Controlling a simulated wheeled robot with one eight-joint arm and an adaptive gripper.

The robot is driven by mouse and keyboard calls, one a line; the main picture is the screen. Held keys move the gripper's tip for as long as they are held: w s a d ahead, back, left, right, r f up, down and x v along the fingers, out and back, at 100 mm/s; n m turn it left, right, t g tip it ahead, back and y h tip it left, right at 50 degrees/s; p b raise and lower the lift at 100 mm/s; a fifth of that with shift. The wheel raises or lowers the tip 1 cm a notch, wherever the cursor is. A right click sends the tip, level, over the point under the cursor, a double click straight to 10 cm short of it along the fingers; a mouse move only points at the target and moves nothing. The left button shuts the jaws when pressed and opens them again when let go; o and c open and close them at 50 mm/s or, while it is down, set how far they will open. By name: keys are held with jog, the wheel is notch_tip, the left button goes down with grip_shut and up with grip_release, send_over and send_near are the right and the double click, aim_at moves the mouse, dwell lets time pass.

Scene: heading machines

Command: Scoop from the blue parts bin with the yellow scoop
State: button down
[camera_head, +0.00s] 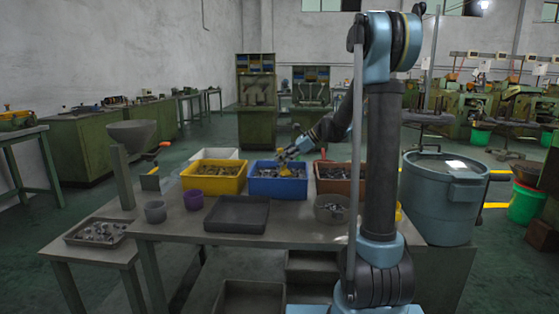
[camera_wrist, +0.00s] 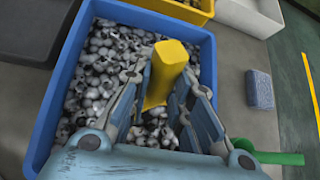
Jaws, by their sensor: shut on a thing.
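The blue parts bin (camera_head: 278,188) stands on the table in the head view, between a yellow bin and a brown bin. In the wrist view the blue bin (camera_wrist: 140,18) holds many small grey metal parts. My gripper (camera_head: 283,158) reaches down over the blue bin. In the wrist view my gripper (camera_wrist: 168,75) is shut on the yellow scoop (camera_wrist: 167,62), with a finger on each side of it. The scoop's lower end is among or just above the parts; I cannot tell which. In the head view only a small bit of yellow shows below the gripper.
The yellow bin (camera_head: 213,180) and brown bin (camera_head: 345,184) flank the blue one. A dark empty tray (camera_head: 237,214), a purple cup (camera_head: 193,200) and a grey bowl (camera_head: 331,210) stand in front. A green handle (camera_wrist: 280,158) and a grey-blue block (camera_wrist: 260,91) lie beside the bin.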

jog(key=shift+s+a+f+h, duration=0.15)
jog(key=shift+a+h, duration=0.05)
jog(key=shift+h, duration=0.2)
jog(key=s+a+r+n+t+h, duration=0.2)
jog(key=r+h, duration=0.4)
jog(key=r, duration=0.3)
jog(key=shift+a+t, duration=0.5)
jog(key=shift+a, duration=0.5)
jog(key=shift+w+r, duration=0.1)
